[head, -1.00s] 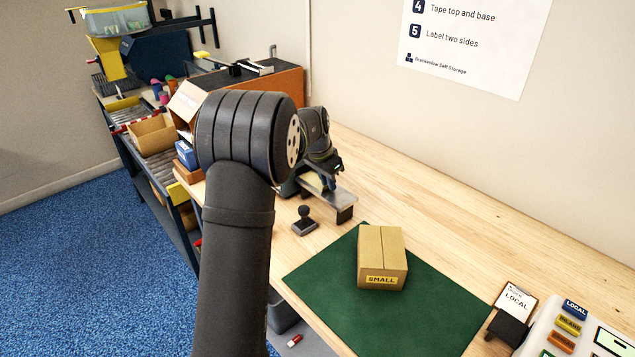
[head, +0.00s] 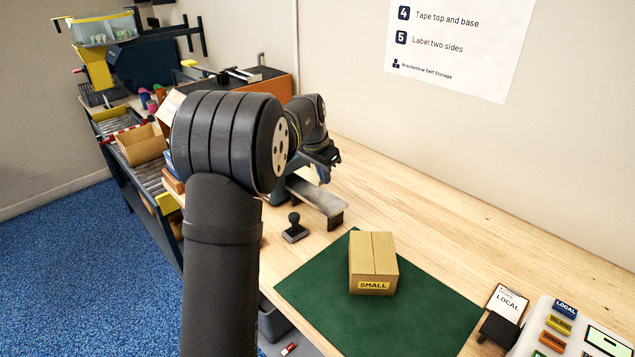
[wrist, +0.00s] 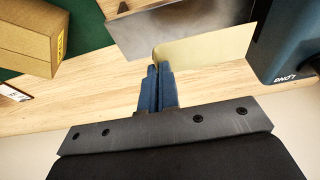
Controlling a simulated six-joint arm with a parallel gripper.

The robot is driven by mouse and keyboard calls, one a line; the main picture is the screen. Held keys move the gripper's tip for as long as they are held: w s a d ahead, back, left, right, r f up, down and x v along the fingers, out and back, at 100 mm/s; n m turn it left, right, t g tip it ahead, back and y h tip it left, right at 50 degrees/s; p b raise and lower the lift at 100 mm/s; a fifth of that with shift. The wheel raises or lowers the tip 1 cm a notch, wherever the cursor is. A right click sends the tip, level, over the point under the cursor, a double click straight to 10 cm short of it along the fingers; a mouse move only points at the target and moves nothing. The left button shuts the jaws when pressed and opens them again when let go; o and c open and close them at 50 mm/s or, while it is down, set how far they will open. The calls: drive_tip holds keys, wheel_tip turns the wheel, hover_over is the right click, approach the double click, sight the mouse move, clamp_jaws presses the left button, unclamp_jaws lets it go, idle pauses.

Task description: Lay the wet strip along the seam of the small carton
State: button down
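The small carton (head: 373,252) sits closed and upright on the green mat (head: 430,310), its seam running along the top and a SMALL label on its front. In the wrist view the carton (wrist: 30,32) is at the upper left. My gripper (wrist: 157,68) has its blue fingers close together on the near end of a pale yellow strip (wrist: 205,47), which sticks out to the right. In the head view my gripper (head: 333,158) is above the bench behind the metal plate (head: 318,195), apart from the carton; the strip is hidden there.
A dark blue dispenser marked LONG (wrist: 290,40) stands close right of the strip. A hand stamp (head: 294,228) stands between plate and mat. A LOCAL card holder (head: 505,310) and a label tray (head: 570,335) are at the right. Bare bench lies behind the mat.

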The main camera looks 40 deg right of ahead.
drive_tip(key=s+r, duration=0.5)
drive_tip(key=s, duration=0.4)
drive_tip(key=n+t+y, duration=0.2)
drive_tip(key=n+y, duration=0.3)
drive_tip(key=n, duration=2.1)
hover_over(369, 237)
drive_tip(key=x, duration=0.3)
drive_tip(key=shift+n, duration=0.3)
drive_tip(key=shift+s+d+f, duration=0.2)
drive_tip(key=shift+s+f, duration=0.05)
drive_tip(key=shift+f, duration=0.8)
drive_tip(key=shift+s+d+f, duration=0.15)
drive_tip(key=shift+s+f, duration=0.05)
drive_tip(key=shift+f, duration=0.8)
drive_tip(key=shift+s+d+f, duration=0.2)
drive_tip(key=shift+s+f, duration=0.05)
drive_tip(key=shift+f, duration=0.8)
drive_tip(key=shift+f, duration=0.15)
drive_tip(key=c, duration=1.6)
unclamp_jaws()
